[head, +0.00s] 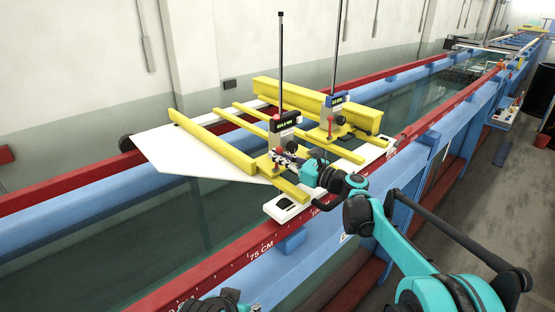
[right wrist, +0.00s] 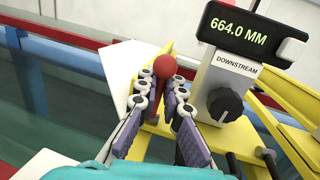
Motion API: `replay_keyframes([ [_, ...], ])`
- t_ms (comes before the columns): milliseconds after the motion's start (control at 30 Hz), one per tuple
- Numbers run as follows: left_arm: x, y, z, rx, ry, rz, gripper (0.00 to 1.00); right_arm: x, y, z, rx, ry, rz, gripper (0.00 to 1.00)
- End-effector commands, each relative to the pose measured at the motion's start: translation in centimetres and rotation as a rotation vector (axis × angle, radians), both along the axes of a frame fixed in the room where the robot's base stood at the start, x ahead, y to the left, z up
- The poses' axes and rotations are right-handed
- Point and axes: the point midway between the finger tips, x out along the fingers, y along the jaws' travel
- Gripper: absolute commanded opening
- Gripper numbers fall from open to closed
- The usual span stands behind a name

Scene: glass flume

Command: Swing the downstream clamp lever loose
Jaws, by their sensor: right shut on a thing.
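The downstream gauge (right wrist: 232,85), labelled DOWNSTREAM and reading 664.0 MM, stands on a yellow carriage in the right wrist view. In the head view it is the nearer gauge (head: 285,124), with a tall rod. Its clamp lever has a red ball knob (right wrist: 164,65) and stands left of the gauge's black dial. My right gripper (right wrist: 162,88) is shut on the lever, its purple-padded fingers on either side below the knob. In the head view this gripper (head: 282,157) is at the gauge's foot and hides part of the lever. My left gripper is not in view.
A white sheet (head: 190,152) juts left over the flume. The red rail (head: 225,265) runs along the near side.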

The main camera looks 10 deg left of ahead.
Motion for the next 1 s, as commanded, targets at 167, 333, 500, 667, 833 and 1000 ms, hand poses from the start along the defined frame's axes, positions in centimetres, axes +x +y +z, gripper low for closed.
replay_keyframes([
  [167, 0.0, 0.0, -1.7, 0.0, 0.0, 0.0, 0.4, -0.2, -0.4, -0.4, 0.05, -0.032, -0.002, 0.0],
  [333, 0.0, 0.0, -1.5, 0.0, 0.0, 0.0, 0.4, -0.2, -0.4, -0.2, 0.052, -0.035, -0.002, 0.0],
  [500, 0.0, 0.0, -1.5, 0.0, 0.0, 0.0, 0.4, -0.2, -0.4, -0.2, 0.052, -0.035, -0.002, 0.2],
  [667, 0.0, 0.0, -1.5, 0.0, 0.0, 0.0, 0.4, -0.2, -0.4, -0.1, 0.052, -0.035, -0.002, 0.3],
  [833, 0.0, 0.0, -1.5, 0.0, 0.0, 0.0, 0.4, -0.2, -0.4, -0.1, 0.053, -0.035, -0.002, 0.3],
  [1000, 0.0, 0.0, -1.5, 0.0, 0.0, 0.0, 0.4, -0.7, -1.8, -0.3, 0.053, -0.035, -0.003, 0.3],
])
